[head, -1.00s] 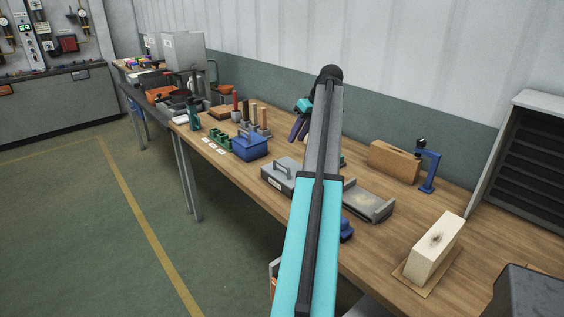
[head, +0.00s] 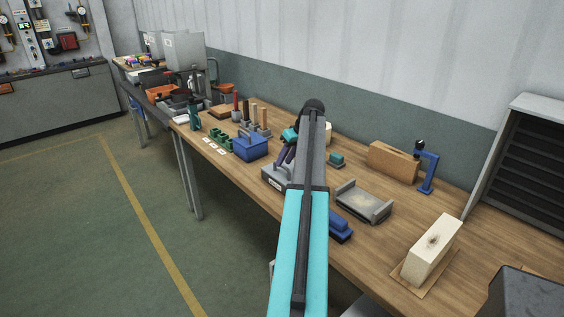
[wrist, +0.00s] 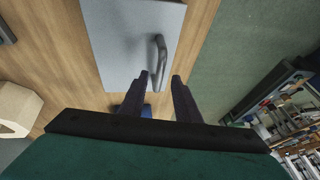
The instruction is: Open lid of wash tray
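The wash tray (head: 274,184) is a grey box with a label on its front, standing near the bench's front edge. Its flat grey lid (wrist: 118,50) lies shut in the wrist view, with a raised bar handle (wrist: 160,58) near its right side. In the head view my gripper (head: 284,154) is over the tray, and my arm hides the tray's right part.
A blue lidded box (head: 250,149) stands left of the tray. To the right are a grey shallow tray (head: 362,204), a blue tool (head: 341,229), a brown block (head: 393,160), a blue clamp (head: 428,173) and a pale block (head: 433,248). Bare wood lies between them.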

